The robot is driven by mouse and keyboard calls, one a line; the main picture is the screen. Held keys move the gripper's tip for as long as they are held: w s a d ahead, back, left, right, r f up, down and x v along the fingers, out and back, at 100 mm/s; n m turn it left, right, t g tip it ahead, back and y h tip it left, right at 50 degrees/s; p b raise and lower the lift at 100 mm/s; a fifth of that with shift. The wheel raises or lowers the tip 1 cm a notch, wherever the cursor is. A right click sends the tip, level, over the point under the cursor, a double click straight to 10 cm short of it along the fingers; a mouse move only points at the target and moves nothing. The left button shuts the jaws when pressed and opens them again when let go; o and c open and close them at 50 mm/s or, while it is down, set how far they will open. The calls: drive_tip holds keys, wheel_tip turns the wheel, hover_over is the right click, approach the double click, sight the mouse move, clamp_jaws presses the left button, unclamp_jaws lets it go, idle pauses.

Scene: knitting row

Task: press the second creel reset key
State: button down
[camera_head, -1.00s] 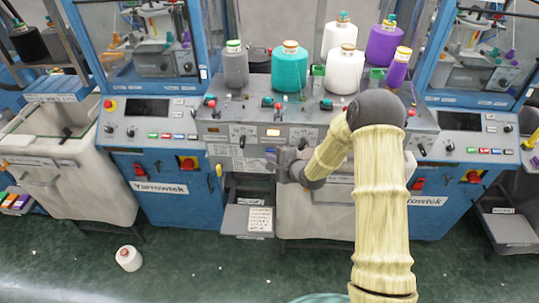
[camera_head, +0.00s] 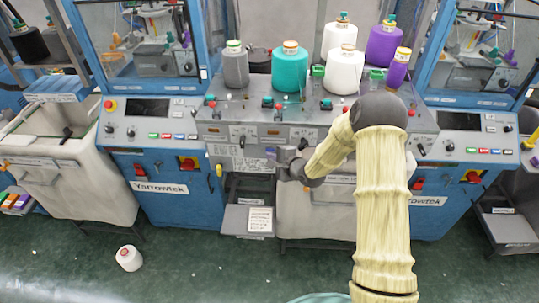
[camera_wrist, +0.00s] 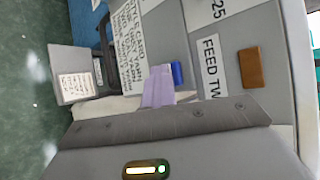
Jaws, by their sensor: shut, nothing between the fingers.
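The creel panel is grey and sits between two blue machines. In the wrist view a blue key (camera_wrist: 177,73) stands on it, beside a label starting "FEED TW" (camera_wrist: 211,67). A dull brown lamp (camera_wrist: 250,68) lies on the label's other side; the lamp (camera_head: 278,131) is also unlit in the head view. My gripper (camera_wrist: 158,86) is shut and empty, its pale lavender fingertips close to the blue key. Whether they touch it cannot be told. In the head view my gripper (camera_head: 276,155) is in front of the panel and partly covers this area.
Yarn cones, including a teal one (camera_head: 290,70) and a white one (camera_head: 344,70), stand on the creel top above the panel. An open grey drawer (camera_head: 235,220) with a paper sheet juts out below. A white cone (camera_head: 129,258) lies on the floor at left.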

drive_tip(key=shift+s, duration=0.35)
idle(0.3)
drive_tip(key=s, duration=0.6)
drive_tip(key=shift+a, duration=0.1)
idle(0.9)
